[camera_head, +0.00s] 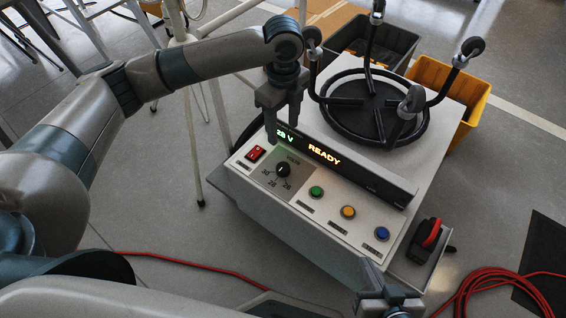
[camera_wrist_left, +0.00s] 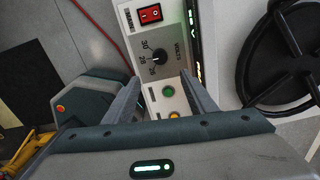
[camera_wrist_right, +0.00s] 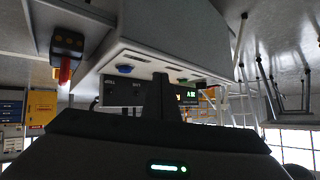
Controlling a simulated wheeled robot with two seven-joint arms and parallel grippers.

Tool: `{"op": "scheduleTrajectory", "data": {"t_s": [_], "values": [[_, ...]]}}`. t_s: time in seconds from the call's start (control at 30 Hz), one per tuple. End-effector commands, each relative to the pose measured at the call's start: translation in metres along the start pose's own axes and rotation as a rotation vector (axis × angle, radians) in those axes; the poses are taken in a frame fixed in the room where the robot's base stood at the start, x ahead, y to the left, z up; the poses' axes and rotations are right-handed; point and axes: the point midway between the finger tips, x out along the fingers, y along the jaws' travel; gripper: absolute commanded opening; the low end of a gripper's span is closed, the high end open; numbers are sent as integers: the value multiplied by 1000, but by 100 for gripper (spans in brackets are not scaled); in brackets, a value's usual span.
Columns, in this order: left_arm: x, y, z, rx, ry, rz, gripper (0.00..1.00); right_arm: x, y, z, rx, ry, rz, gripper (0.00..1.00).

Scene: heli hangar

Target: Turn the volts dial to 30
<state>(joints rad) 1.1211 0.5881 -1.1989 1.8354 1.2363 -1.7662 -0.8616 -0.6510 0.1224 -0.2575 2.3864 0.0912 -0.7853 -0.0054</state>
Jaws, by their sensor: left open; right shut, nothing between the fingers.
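The volts dial (camera_head: 283,170) is a black round knob on the panel of a light grey power unit (camera_head: 318,225), with 30, 28 and 26 printed around it. The display (camera_head: 325,154) reads 28 V and READY. In the left wrist view the dial (camera_wrist_left: 159,56) lies just beyond the fingertips, and its white mark seems to face 28. My left gripper (camera_head: 283,132) is open and empty, pointing down above the panel's far edge by the display, apart from the dial. My right gripper (camera_head: 385,292) is shut and empty, low in front of the unit; its fingers show in the right wrist view (camera_wrist_right: 157,95).
A red power switch (camera_head: 255,153) sits beside the dial; green (camera_head: 316,192), yellow (camera_head: 348,212) and blue (camera_head: 382,234) buttons run along the panel. A black wheeled ring frame (camera_head: 375,138) stands on top. A red-handled connector (camera_head: 431,236) is at the right side. Red cable lies on the floor.

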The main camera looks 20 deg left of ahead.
Motion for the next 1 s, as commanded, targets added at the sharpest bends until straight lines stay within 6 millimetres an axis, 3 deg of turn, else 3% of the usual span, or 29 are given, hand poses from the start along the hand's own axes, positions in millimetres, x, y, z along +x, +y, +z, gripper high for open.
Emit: {"op": "scheduleTrajectory", "data": {"t_s": [0.47,0.8,1.0], "values": [[76,1,0,0,0,2,51,1,-17,-48,-29,275,-28,0],[134,1,0,0,-1,1,51,-13,-31,-88,-49,514,-52,0],[156,0,0,0,0,0,51,-23,-37,-103,-57,612,-61,0]]}}
